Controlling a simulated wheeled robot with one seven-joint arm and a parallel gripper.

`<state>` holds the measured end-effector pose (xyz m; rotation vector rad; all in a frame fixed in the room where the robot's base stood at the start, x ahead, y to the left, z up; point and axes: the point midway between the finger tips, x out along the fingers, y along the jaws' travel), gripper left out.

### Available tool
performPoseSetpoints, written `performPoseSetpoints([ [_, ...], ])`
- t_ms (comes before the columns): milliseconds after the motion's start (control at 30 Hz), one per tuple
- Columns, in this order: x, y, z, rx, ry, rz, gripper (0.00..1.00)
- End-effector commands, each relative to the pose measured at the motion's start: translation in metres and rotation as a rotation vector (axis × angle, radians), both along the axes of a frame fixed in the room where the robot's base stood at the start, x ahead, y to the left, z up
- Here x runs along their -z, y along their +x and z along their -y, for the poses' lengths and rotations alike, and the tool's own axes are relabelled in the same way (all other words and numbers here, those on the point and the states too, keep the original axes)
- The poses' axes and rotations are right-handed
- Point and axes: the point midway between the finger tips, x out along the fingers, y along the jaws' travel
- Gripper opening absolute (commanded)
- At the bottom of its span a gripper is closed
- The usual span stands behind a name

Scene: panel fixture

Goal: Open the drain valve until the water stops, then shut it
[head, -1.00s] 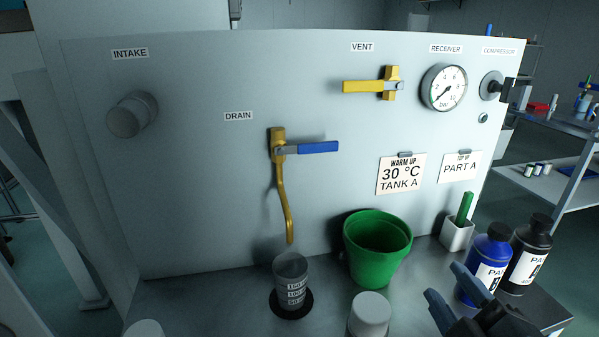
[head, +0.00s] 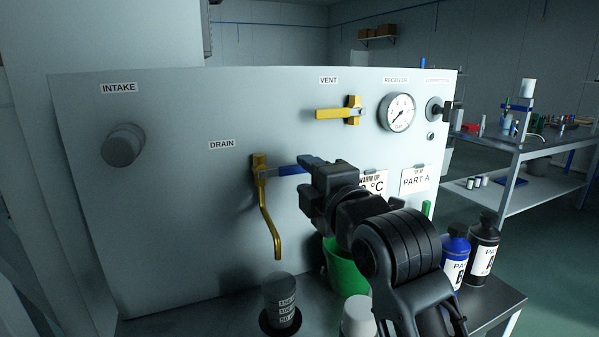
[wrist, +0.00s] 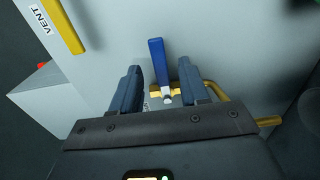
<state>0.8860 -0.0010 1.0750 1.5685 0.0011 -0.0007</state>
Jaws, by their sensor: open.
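The drain valve (head: 259,170) is a brass fitting on the panel under the DRAIN label, with a curved spout (head: 268,228). Its blue lever (head: 289,170) points right, about level, and its right part is hidden behind my gripper (head: 318,170). In the wrist view the blue lever (wrist: 156,62) shows between the two open fingers of my gripper (wrist: 160,85), with gaps on both sides. No water stream is visible at the spout. A clear graduated beaker (head: 281,300) stands below the spout on a dark round pad; its fill is unclear.
A yellow vent lever (head: 332,113), a gauge (head: 397,112) and an intake knob (head: 123,146) are on the panel. A green bucket (head: 345,270), a white-capped container (head: 357,315), a blue bottle (head: 455,252) and a black bottle (head: 483,248) stand around my arm.

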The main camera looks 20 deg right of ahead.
Motion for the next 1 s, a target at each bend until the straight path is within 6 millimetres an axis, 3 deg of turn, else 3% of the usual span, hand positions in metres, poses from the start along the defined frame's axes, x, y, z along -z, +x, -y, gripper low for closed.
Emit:
performPoseSetpoints([
  [200,0.0,0.024,0.0,0.001,0.0,0.0,0.45],
  [567,0.0,0.029,0.0,0.0,0.001,0.001,0.45],
  [1000,0.0,0.029,0.0,0.0,0.001,0.0,0.03],
])
